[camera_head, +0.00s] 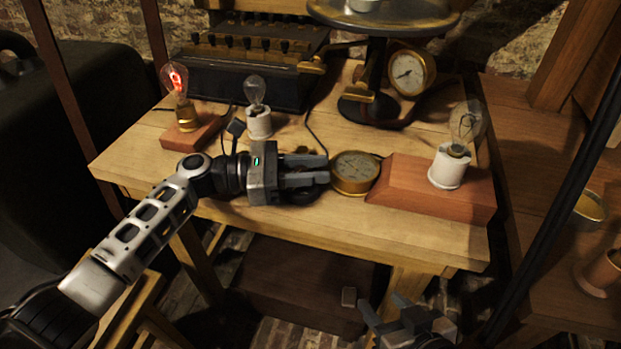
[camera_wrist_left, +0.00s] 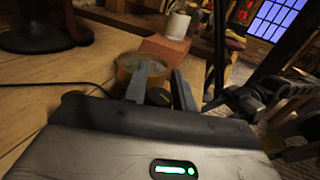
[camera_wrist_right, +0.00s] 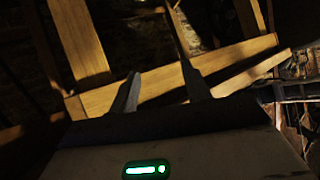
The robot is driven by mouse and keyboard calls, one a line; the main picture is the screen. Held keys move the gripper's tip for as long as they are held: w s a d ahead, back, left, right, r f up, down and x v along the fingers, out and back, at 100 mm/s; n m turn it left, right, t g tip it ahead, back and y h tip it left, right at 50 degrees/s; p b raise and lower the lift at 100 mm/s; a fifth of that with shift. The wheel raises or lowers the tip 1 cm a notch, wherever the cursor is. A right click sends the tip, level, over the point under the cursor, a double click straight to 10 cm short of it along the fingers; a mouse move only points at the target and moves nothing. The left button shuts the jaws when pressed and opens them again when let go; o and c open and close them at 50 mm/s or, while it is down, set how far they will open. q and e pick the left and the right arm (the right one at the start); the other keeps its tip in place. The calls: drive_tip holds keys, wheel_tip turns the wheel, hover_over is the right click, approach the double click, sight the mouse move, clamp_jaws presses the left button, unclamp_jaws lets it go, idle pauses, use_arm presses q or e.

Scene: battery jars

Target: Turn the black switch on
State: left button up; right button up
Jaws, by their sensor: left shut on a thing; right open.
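A dark, rounded thing (camera_head: 305,196), which looks like the black switch, lies on the table and is mostly hidden by my left gripper (camera_head: 326,170). The left gripper reaches in low over the table, its fingertips pointing right. In the left wrist view a dark piece (camera_wrist_left: 158,97) shows between its fingers, and the jaws are shut on it. How the switch is set cannot be seen. My right gripper (camera_head: 384,306) is open and empty, low in front of the table; its spread fingers also show in the right wrist view (camera_wrist_right: 158,85).
A brass gauge (camera_head: 355,173) sits just right of the left fingertips. An unlit bulb (camera_head: 465,125) stands on a wooden block (camera_head: 405,180) at right. A red-glowing bulb (camera_head: 176,82) and an unlit bulb (camera_head: 255,92) stand at left. A scale (camera_head: 400,72) and dark apparatus are behind.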

use_arm(q)
drive_tip(key=g+b, duration=0.1)
drive_tip(key=m+g, duration=0.1)
drive_tip(key=shift+f+m+g+b, duration=0.25)
drive_tip(key=shift+m+g+b, duration=0.05)
drive_tip(key=shift+b, duration=0.1)
drive_tip(key=g, duration=0.1)
drive_tip(key=m+g+b, duration=0.2)
drive_tip(key=shift+s+r+y, duration=0.1)
drive_tip(key=shift+s+y, duration=0.15)
drive_tip(key=shift+y, duration=0.05)
drive_tip(key=shift+m+g+b, duration=0.3)
drive_tip(key=shift+g+b, duration=0.05)
drive_tip(key=shift+g, duration=0.15)
use_arm(e)
wheel_tip(320, 180, down, 2)
drive_tip(key=shift+s+f+t, duration=0.1)
drive_tip(key=shift+f+t, duration=0.05)
drive_tip(key=shift+t, duration=0.15)
use_arm(q)
drive_tip(key=shift+s+r, duration=0.1)
use_arm(e)
drive_tip(key=shift+s, duration=0.1)
use_arm(q)
drive_tip(key=o, duration=1)
